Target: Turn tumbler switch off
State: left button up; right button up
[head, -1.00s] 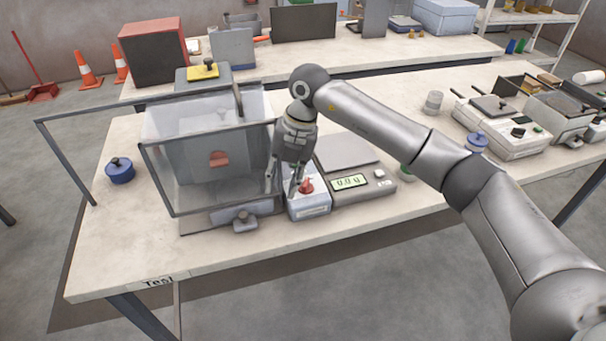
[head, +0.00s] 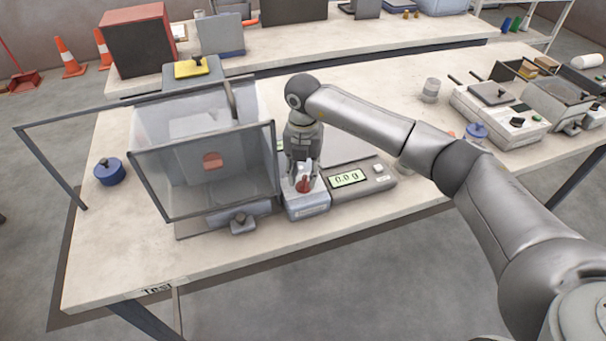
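The tumbler switch is a red knob (head: 304,186) on top of a small pale box (head: 307,208) near the front of the table. My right gripper (head: 303,181) points down over the box, with its fingers on either side of the red knob. The fingers partly hide the knob, and I cannot tell whether they touch it. A gap shows between the fingers. My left gripper is not in view.
A clear-walled chamber with a grey frame (head: 160,215) stands just left of the box. A scale with a lit display (head: 347,178) stands close on its right. A blue lidded pot (head: 109,170) sits far left. The table front (head: 220,265) is clear.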

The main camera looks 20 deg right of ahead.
aim_at(304, 184)
jog(key=shift+f, duration=1.2)
jog(key=c, duration=0.7)
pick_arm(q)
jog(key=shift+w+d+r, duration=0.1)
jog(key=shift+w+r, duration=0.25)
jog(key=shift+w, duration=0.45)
pick_arm(e)
grip_shut()
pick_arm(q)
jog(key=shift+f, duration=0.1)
